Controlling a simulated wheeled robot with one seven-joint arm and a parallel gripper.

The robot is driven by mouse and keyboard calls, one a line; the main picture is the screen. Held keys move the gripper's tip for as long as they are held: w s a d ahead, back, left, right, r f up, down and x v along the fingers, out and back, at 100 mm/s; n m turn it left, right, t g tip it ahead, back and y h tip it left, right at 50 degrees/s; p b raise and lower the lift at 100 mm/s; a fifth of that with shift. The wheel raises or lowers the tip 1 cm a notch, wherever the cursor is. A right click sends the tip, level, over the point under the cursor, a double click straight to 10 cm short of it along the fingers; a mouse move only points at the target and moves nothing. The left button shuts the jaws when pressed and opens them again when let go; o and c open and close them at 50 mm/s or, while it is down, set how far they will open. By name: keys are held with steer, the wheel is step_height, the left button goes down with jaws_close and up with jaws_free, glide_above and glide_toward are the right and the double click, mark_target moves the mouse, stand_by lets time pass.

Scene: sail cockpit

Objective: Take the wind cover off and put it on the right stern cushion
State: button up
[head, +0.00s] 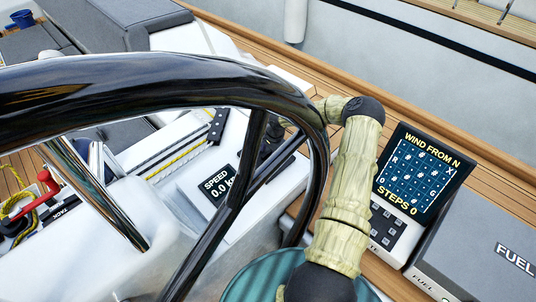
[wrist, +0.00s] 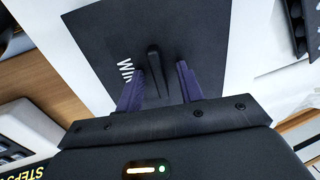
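In the wrist view the wind cover (wrist: 103,38) is a flat dark plate with partly visible white lettering that begins "WIN". It lies on a white surface, and a dark upright handle (wrist: 154,66) stands out from it. My gripper (wrist: 160,70) is open, with its two purple fingers on either side of the handle. Gaps show between the handle and both fingers. In the head view my gripper is largely hidden behind the steering wheel, and I cannot make out the cover there. I cannot tell which cushion is the right stern one.
The black steering wheel (head: 160,82) crosses the head view close in front of my arm. Behind it are a speed display (head: 218,186) and a red-handled winch (head: 40,195). A wind screen panel (head: 414,172) and a grey fuel box (head: 485,245) stand right. Grey cushions (head: 125,12) lie upper left.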

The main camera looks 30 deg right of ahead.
stand_by(0.5)
jaws_close()
steer(key=shift+w, duration=0.1)
steer(key=w+v, duration=0.2)
steer(key=v, duration=0.7)
steer(key=shift+a+r+b, duration=0.3)
steer(key=shift+a+r, duration=0.15)
steer(key=shift+r, duration=0.2)
steer(key=w+a+r+p+v, duration=0.1)
steer(key=w+p+v, duration=0.2)
steer(key=p+v, duration=1.75)
glide_above(268, 152)
steer(key=w+d+p, duration=0.3)
steer(key=d+p, duration=0.3)
steer(key=d, duration=0.2)
steer(key=s+x, duration=0.1)
steer(key=x, duration=0.4)
steer(key=shift+s+f, duration=0.2)
steer(key=shift+s, duration=0.05)
